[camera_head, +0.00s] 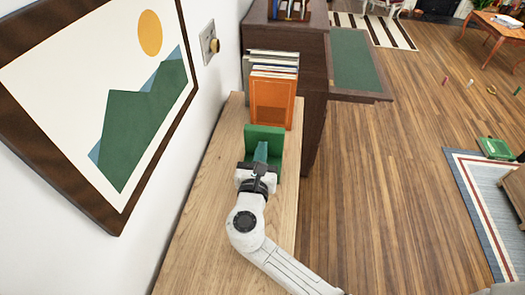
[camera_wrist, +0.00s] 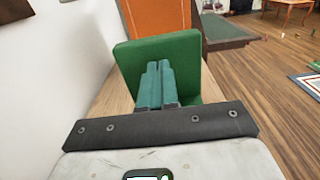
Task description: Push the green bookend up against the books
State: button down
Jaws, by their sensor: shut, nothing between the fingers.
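The green bookend (camera_head: 267,134) stands upright on the wooden shelf top (camera_head: 194,227), in front of the books. The row of books (camera_head: 273,100) stands at the far end, with an orange book (camera_head: 270,113) nearest the bookend. My gripper (camera_head: 261,152) is shut and empty, with its teal fingers pointing at the near face of the bookend. In the wrist view, the fingertips (camera_wrist: 158,66) overlap the bookend's upright plate (camera_wrist: 190,50), and the orange book (camera_wrist: 155,16) rises behind it. Whether the fingers touch the plate, and whether the bookend touches the book, I cannot tell.
A wall with a framed picture (camera_head: 137,112) and a switch plate (camera_head: 209,43) runs along the left. A dark wooden cabinet (camera_head: 315,100) stands behind and right of the books. The shelf top's right edge drops to the wood floor (camera_head: 375,190).

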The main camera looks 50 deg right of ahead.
jog(key=shift+w+d, duration=0.35)
jog(key=shift+d, duration=0.25)
jog(key=shift+d, duration=0.1)
